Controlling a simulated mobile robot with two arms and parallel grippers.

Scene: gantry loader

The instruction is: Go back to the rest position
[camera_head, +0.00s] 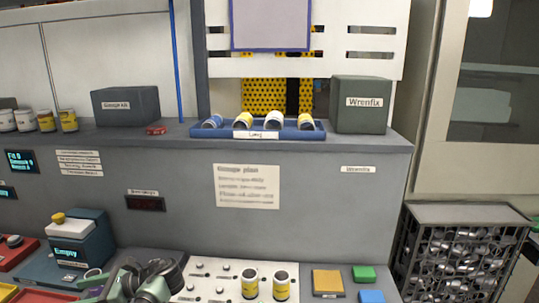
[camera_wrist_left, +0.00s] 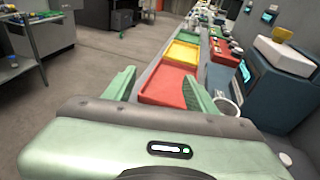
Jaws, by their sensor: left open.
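My left gripper (camera_head: 112,287) shows at the bottom left of the head view, over the front of the bench. In the left wrist view its two green fingers (camera_wrist_left: 160,92) stand wide apart. It is open, and nothing is between the fingers except the view of a red tray (camera_wrist_left: 168,87) beyond. My right gripper is not in the head view.
A white panel (camera_head: 209,278) with knobs holds two yellow-banded cans (camera_head: 250,284) beside my left gripper. A blue tray (camera_head: 290,134) with several cans sits on the shelf. A blue-grey "Empty" box (camera_head: 83,240) stands left. A wire crate (camera_head: 464,214) is at right.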

